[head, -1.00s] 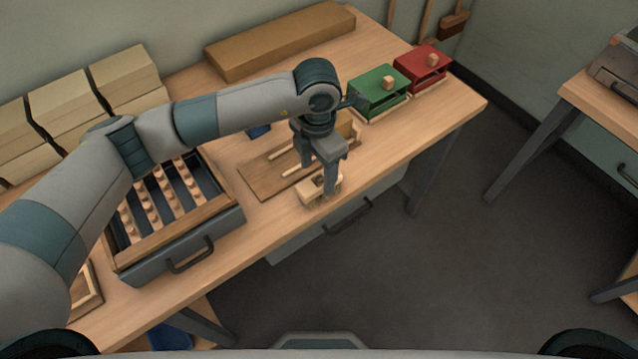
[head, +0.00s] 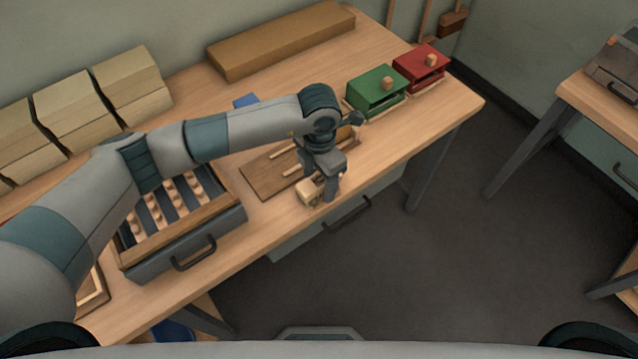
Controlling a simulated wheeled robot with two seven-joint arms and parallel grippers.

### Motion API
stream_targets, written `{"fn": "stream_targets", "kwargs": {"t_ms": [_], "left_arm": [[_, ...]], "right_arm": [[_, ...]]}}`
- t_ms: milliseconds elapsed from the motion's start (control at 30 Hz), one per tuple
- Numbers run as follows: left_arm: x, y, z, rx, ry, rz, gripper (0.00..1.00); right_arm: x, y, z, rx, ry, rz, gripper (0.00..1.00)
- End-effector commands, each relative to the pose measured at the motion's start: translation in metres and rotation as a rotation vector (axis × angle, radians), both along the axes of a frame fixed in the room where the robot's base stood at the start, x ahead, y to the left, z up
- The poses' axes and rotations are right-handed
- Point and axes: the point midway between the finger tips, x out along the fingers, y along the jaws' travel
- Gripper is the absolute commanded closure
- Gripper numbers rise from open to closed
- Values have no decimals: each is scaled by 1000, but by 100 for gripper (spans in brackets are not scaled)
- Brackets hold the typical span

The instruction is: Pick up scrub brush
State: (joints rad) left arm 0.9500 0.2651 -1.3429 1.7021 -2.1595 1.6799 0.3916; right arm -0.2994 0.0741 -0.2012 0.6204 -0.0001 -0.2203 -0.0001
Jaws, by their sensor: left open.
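A small light-wood block, which looks like the scrub brush (head: 307,192), lies at the front edge of the workbench, in front of a brown board. My left gripper (head: 328,194) points down at the brush, with its fingers low by the brush's right side. The gripper is open. The fingers partly hide the brush, and I cannot tell whether they touch it. My right gripper is not in view.
A drawer-like tray (head: 190,240) with rows of wooden pieces stands left of the brush. A green box (head: 376,95) and a red box (head: 420,70) stand at the back right. Pale stacked blocks (head: 75,110) and a long brown box (head: 280,42) line the wall.

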Motion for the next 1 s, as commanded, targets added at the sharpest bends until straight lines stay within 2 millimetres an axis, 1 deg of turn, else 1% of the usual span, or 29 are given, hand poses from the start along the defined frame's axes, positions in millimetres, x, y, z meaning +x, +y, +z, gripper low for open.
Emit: {"fn": "stream_targets", "kwargs": {"t_ms": [33, 67, 100, 167, 200, 233, 267, 633, 767, 867, 967, 1000], "left_arm": [[0, 0, 0, 0, 0, 0, 42], [0, 0, 0, 0, 0, 0, 47], [0, 0, 0, 0, 0, 0, 57], [0, 0, 0, 0, 0, 0, 71], [0, 0, 0, 0, 0, 0, 80], [0, 0, 0, 0, 0, 0, 88], [0, 0, 0, 0, 0, 0, 89], [0, 0, 3, -1, -1, -1, 89], [1, -1, 11, -2, -2, -2, 89], [1, -1, 22, -3, -3, -1, 89], [1, -1, 31, -2, -3, -1, 89], [1, -1, 36, -2, -3, -1, 89]], "right_arm": [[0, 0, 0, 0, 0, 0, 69], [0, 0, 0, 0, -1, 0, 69], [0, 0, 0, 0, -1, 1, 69], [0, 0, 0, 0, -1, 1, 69], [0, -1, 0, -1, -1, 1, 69], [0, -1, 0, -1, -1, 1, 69], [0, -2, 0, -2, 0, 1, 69], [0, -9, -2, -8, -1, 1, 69], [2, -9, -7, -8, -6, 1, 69], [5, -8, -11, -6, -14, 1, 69], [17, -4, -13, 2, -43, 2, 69], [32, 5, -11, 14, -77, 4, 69]]}}
